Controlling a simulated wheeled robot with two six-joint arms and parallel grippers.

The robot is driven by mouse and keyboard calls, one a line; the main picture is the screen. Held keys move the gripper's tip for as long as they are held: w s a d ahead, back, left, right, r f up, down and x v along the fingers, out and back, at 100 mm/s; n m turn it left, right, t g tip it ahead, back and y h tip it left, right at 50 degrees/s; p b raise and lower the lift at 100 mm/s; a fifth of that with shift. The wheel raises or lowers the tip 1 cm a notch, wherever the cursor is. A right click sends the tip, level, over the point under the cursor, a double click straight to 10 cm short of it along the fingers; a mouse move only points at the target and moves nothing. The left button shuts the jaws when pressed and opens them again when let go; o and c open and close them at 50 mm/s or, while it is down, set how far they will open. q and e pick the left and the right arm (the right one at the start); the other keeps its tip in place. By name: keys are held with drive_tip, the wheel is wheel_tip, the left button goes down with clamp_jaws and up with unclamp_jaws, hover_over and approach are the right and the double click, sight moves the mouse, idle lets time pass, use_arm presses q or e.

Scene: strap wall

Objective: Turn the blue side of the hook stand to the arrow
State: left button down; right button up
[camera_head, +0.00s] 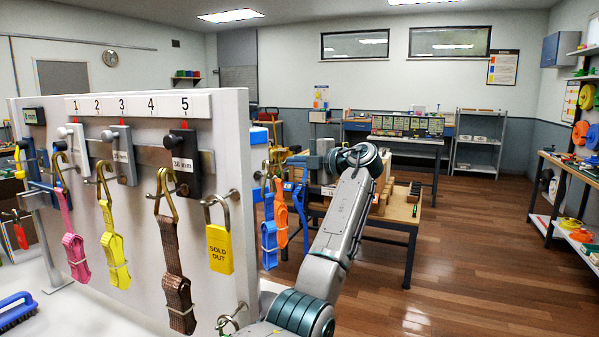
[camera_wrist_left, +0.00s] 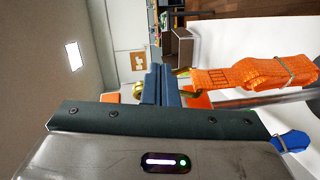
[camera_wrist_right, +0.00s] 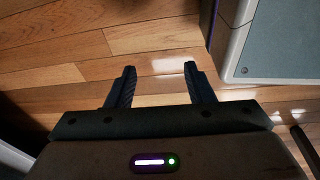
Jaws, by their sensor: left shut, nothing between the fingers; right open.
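The hook stand is partly hidden behind the white panel and my left arm. Its hanging straps show in the head view: blue straps (camera_head: 269,232) and an orange strap (camera_head: 281,215). My left gripper (camera_head: 281,156) is at the top of these straps, partly hidden. In the left wrist view its fingers (camera_wrist_left: 160,84) are together and empty, beside a hook with an orange strap (camera_wrist_left: 255,76). A blue strap end (camera_wrist_left: 292,141) shows at lower right. I cannot make out the arrow. My right gripper (camera_wrist_right: 160,80) is open and empty above the wood floor.
A wooden workbench (camera_head: 400,212) stands behind my arm. Floor at right is clear.

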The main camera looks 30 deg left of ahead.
use_arm(q)
drive_tip(key=shift+w+a+b, duration=0.2)
drive_tip(key=shift+w+a, duration=0.15)
drive_tip(key=shift+a, duration=0.5)
drive_tip(key=shift+w+a+b, duration=0.25)
drive_tip(key=shift+w+a, duration=0.1)
drive_tip(key=shift+a, duration=0.55)
drive_tip(key=shift+w+a+b, duration=0.2)
drive_tip(key=shift+w+a, duration=0.15)
drive_tip(key=shift+a, duration=0.5)
use_arm(e)
drive_tip(key=shift+w+a+r, duration=0.15)
drive_tip(key=shift+w+r, duration=0.7)
drive_tip(key=shift+r, duration=0.1)
drive_tip(key=shift+w+a+r, duration=0.15)
drive_tip(key=shift+w+r, duration=0.65)
drive_tip(key=shift+r, duration=0.15)
